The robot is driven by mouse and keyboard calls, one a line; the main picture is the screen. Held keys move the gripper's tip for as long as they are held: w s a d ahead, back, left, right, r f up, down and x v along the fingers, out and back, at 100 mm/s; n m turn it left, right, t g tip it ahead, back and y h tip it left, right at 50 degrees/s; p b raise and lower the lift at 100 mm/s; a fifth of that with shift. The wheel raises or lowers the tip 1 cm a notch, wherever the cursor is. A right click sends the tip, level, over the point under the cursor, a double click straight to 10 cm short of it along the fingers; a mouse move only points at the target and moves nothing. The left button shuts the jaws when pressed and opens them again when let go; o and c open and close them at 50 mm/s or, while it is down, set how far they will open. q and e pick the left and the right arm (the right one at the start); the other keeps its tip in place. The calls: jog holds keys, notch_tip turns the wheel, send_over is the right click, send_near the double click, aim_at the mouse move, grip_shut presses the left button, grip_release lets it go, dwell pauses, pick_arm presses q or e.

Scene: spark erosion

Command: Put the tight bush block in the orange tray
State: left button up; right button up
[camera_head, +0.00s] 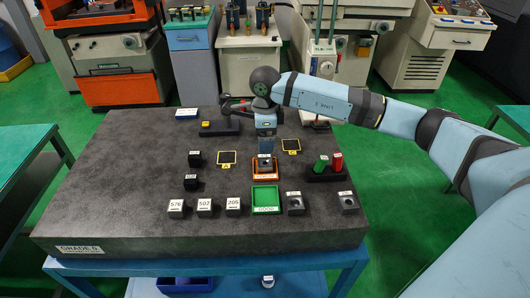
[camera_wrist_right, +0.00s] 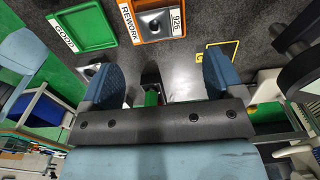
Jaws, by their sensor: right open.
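The orange tray (camera_head: 254,175), labelled REWORK, sits near the middle of the dark granite plate. It also shows in the right wrist view (camera_wrist_right: 129,22). A grey block (camera_head: 265,161) with a hole in its top sits inside it; its label reads 926 in the wrist view (camera_wrist_right: 155,22). My right gripper (camera_head: 266,147) appears just above and behind the tray in the head view. Its fingers are apart and empty in the wrist view (camera_wrist_right: 160,80), with the tray beyond them. No label marks which block is tight. My left gripper is not in view.
The green GOOD tray (camera_head: 265,192) is in front of the orange one. Two grey blocks (camera_head: 295,203) (camera_head: 348,202) stand to its right, several numbered blocks (camera_head: 205,206) to its left. A black stand (camera_head: 326,176) holds green and red gauges. Yellow-framed pads (camera_head: 227,158) lie nearby.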

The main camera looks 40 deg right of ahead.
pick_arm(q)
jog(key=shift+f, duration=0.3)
pick_arm(e)
jog(key=shift+r, duration=1.6)
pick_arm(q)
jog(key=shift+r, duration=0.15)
